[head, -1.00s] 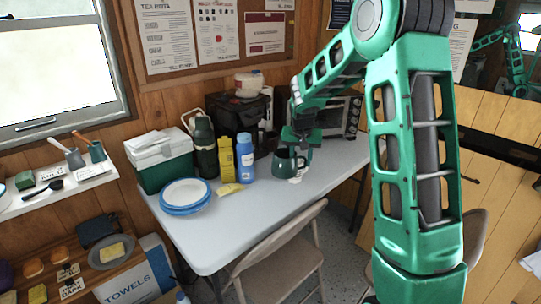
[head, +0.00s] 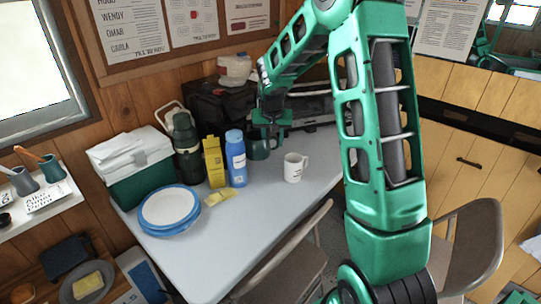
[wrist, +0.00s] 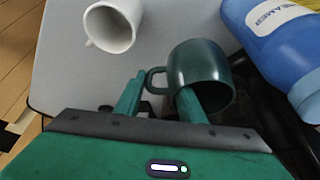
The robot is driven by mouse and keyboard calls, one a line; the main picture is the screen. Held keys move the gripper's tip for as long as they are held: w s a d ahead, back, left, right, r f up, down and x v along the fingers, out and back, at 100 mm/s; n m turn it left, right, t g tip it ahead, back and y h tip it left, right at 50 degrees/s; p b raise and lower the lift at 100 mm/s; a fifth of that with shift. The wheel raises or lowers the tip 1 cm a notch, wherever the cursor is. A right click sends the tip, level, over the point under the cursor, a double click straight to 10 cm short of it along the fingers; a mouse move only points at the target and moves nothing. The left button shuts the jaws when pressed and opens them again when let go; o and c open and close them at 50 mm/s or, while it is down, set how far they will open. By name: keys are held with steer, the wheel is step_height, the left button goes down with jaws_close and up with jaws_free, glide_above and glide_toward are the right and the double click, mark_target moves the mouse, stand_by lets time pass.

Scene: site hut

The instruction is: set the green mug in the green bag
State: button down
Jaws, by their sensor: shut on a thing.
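The dark green mug (head: 260,148) is at the back of the table, just right of the blue bottle. In the wrist view the mug (wrist: 200,65) shows its handle towards my gripper (wrist: 160,98). My gripper is shut on the mug, with the right finger reaching into its mouth and the handle side between the fingers. In the head view my gripper (head: 271,128) is above the mug and partly covers it. I cannot tell whether the mug's base touches the table. I see nothing that is clearly a green bag.
A white mug (head: 295,167) stands in front, to the right. The blue bottle (head: 236,160), yellow carton (head: 214,162), dark flask (head: 187,150), green-and-white cooler (head: 140,185) and stacked plates (head: 168,207) line the left. The table's front (head: 235,240) is clear; a folding chair (head: 290,260) is close.

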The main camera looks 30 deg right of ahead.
steer(key=f, duration=0.7)
steer(key=shift+s+d+f, duration=0.1)
steer(key=shift+d+f, duration=0.05)
steer(key=shift+d, duration=0.05)
steer(key=c, duration=1.4)
jaws_free()
steer(key=shift+c, duration=0.2)
